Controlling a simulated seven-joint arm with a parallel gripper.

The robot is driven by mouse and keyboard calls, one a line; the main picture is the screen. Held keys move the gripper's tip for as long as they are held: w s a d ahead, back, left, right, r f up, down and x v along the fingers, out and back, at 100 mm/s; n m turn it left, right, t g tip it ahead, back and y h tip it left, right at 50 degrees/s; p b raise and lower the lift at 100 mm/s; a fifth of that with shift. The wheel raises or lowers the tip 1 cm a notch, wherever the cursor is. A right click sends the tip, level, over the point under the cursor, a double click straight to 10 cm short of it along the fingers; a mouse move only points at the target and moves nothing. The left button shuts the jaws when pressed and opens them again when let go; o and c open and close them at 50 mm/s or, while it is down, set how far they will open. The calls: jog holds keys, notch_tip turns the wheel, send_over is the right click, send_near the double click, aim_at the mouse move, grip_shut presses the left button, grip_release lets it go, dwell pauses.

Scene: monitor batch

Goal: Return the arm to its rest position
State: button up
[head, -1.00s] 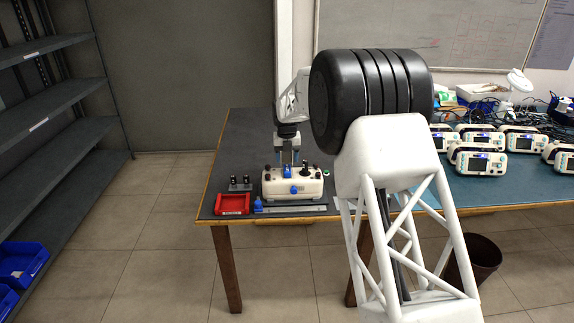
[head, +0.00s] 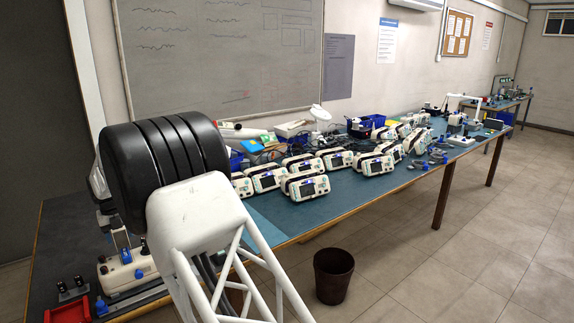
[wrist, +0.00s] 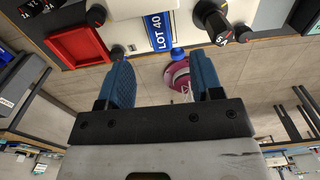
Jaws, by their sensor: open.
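My gripper (head: 120,240) is at the left of the head view, partly hidden behind my arm. It points down over a white box with blue and black knobs (head: 125,272) on the near left end of the bench. In the wrist view my gripper (wrist: 160,65) has its two blue fingers wide apart, with nothing held between them. A blue LOT 40 label (wrist: 159,32) lies beyond the fingertips. A round pink and purple thing (wrist: 181,76) shows in the gap behind; I cannot tell what it is.
A red tray (head: 68,314) is left of the box, and it also shows in the wrist view (wrist: 78,46). Several white monitors (head: 308,187) stand along the bench (head: 370,190). A dark bin (head: 333,276) stands on the floor in front. The floor at right is clear.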

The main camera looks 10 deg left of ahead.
jog(key=w+d+r+m, duration=0.2)
jog(key=d+r+m, duration=0.4)
jog(key=d, duration=0.7)
jog(key=w+d+r+m, duration=0.35)
jog(key=d+r, duration=0.45)
jog(key=d, duration=0.5)
jog(key=s+d+r+m, duration=0.2)
jog(key=d+r+m, duration=0.15)
jog(key=d, duration=0.45)
jog(key=s+d+r+m+t, duration=0.15)
jog(key=d+m, duration=0.25)
jog(key=d, duration=0.5)
jog(key=s+d+r+m+g, duration=0.1)
jog(key=s+d+r+m, duration=0.25)
jog(key=d, duration=0.45)
jog(key=s+d+r+m+t, duration=0.1)
jog(key=s+d+m, duration=0.55)
jog(key=d, duration=0.45)
jog(key=s+d+m+t, duration=0.1)
jog(key=s+d+m, duration=0.5)
jog(key=s+d, duration=0.3)
jog(key=s+d+f+m, duration=0.3)
jog(key=s+d+m, duration=0.3)
jog(key=s, duration=0.4)
jog(key=s+d+f+m, duration=0.3)
jog(key=s+d+m, duration=0.3)
jog(key=s, duration=0.3)
jog(key=shift+s+d+f, duration=0.35)
jog(key=shift+d+f, duration=0.05)
jog(key=shift+d, duration=0.5)
